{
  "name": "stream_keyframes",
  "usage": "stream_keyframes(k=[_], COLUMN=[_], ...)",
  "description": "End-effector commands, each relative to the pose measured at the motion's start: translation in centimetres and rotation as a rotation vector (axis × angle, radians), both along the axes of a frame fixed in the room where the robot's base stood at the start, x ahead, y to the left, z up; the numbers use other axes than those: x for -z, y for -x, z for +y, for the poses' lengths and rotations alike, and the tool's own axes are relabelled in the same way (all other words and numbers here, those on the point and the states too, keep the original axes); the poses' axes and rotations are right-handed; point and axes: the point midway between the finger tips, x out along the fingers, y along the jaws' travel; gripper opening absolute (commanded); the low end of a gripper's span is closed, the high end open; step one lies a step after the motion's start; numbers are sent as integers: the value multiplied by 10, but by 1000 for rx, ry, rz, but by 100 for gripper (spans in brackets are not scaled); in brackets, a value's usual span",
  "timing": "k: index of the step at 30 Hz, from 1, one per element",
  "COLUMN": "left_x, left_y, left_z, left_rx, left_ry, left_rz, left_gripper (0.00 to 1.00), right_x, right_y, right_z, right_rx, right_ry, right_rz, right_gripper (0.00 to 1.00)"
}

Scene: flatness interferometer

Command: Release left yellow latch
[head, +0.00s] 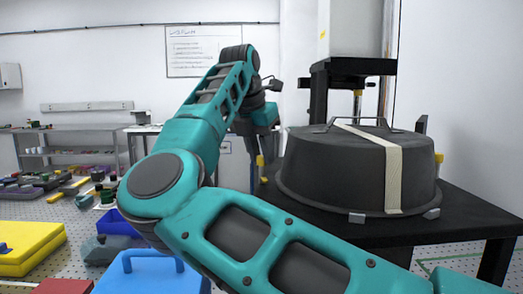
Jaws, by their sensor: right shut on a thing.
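A black round housing (325,165) with a pale strap (392,170) over it sits on a black table (465,205). The left yellow latch (260,161) shows small at the housing's left side. A second yellow latch (439,158) is on its right side. My right gripper (259,150) hangs down at the left latch and is shut on it. The fingertips are small and dark, so the exact grip is hard to see. My right arm crosses the foreground and hides the table's front left part. My left gripper is not in view.
A black stand with a column (320,95) rises behind the housing. A blue case (150,272), a yellow case (30,245) and several small tools lie on the perforated surface at left. Grey shelves (80,150) stand behind. A white wall is at right.

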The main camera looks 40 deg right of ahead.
Motion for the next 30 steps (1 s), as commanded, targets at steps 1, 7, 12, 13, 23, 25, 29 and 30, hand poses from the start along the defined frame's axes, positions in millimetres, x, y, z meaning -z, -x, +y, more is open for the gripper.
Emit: stream_keyframes(k=[1, 7, 12, 13, 23, 25, 29, 30], left_x=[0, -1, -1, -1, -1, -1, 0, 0], left_y=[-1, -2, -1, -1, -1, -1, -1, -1], left_z=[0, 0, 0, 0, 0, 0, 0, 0], left_rx=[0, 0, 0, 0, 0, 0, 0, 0], left_ry=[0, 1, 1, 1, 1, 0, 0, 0], left_rz=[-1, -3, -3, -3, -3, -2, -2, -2], left_gripper=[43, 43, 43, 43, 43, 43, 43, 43], right_x=[0, 0, 0, 0, 0, 0, 0, 0], right_y=[0, -1, -1, -1, -1, -1, -1, -1], right_z=[0, 0, 0, 0, 0, 0, 0, 0], right_rx=[31, 135, 186, 191, 213, 213, 212, 212], right_ry=[0, -1, -1, -1, -2, -2, -2, -2], right_rz=[1, 0, 0, 0, -1, -1, -1, -1], right_gripper=[0, 0, 0, 0, 0, 0, 0, 31])
